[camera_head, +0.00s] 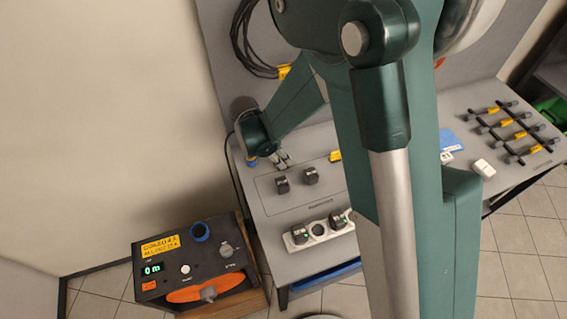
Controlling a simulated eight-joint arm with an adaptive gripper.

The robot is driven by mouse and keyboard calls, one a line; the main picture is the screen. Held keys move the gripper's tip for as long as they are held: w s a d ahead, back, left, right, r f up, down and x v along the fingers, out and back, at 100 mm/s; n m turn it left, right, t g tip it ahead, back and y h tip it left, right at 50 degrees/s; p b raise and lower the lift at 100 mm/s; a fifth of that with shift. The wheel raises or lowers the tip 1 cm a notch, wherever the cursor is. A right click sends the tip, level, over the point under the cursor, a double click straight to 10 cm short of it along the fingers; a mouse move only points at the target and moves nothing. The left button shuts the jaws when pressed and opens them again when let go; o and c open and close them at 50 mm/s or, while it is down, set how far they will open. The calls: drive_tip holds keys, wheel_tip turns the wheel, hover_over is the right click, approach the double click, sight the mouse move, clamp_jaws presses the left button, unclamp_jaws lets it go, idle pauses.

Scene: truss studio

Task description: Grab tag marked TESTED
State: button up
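No tag can be read as TESTED in this view. A small yellow tag (335,156) lies on the grey bench, partly hidden behind my arm. Another yellow tag (284,72) is on the black cable coil hanging on the back panel. Several yellow labels are on the dark rods at the right of the bench. My gripper (283,160) is low over the back left of the bench, left of the yellow tag on it and apart from it. Its fingers are too small to tell open from shut.
Black plugs (297,179) stand on a panel in front of my gripper. A white power strip (319,230) with plugs lies nearer. A black box (191,262) with an orange reel stands left of the bench (262,212). A white block (482,168) is at the right.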

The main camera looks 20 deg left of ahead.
clamp_jaws()
drive_tip(key=shift+r, duration=0.15)
wheel_tip(320, 180, up, 18)
idle(0.8)
